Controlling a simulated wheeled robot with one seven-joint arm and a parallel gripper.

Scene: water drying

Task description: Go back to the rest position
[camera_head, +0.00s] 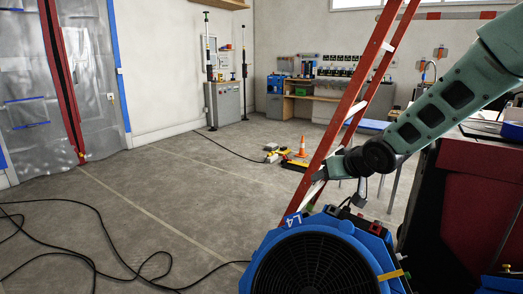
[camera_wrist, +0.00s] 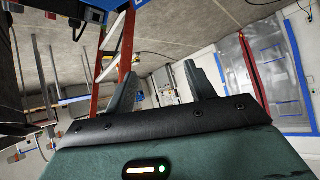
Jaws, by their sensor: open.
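My gripper (camera_head: 312,188) is at the end of my green arm, which comes in from the right in the head view. It hangs above the blue fan and in front of the red ladder. In the wrist view my gripper (camera_wrist: 160,85) shows two dark fingers spread apart, with nothing between them. The wrist view is turned, with the floor toward the top.
A blue fan (camera_head: 272,240) marked L4 stands low in front. A red ladder (camera_head: 335,140) leans just behind it. A dark red cabinet (camera_head: 470,200) is at the right. Black cable (camera_head: 85,255) lies on the left floor. The middle floor is mostly clear, with an orange cone (camera_head: 302,147) farther back.

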